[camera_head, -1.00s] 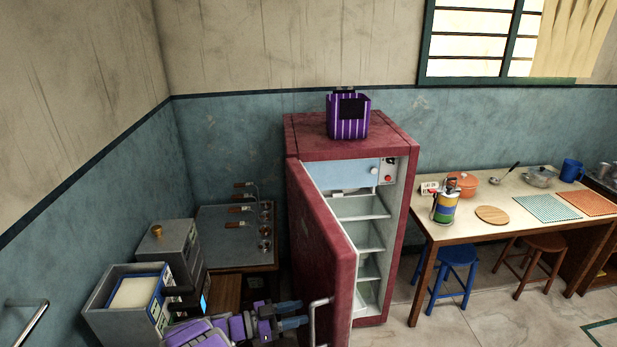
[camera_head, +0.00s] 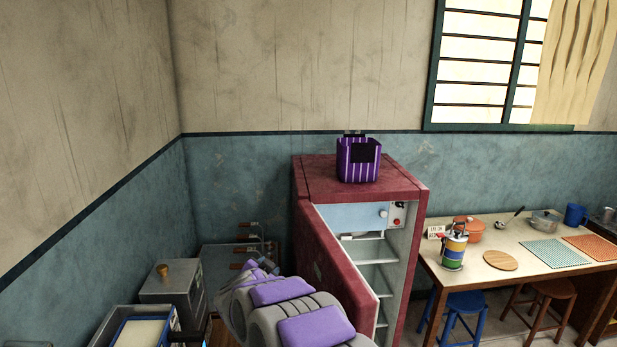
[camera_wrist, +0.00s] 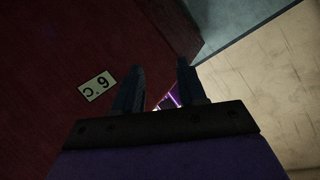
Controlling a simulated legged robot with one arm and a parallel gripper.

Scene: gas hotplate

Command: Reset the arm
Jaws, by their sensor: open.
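My arm, grey and purple, rises across the lower middle of the head view, in front of the fridge's open door. My gripper (camera_wrist: 160,82) shows in the wrist view with its two dark fingers apart and nothing held between them. A dark red surface with a small upside-down temperature label (camera_wrist: 96,86) fills the left of the wrist view. The red fridge (camera_head: 409,230) stands with its door (camera_head: 318,245) open, showing shelves inside.
A purple striped bin (camera_head: 357,160) sits on the fridge. A table (camera_head: 470,285) with an orange pot (camera_head: 469,231) and a tiered container (camera_head: 454,250) stands at right, stools (camera_head: 461,312) below. Grey box-like appliances (camera_head: 165,282) stand at lower left.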

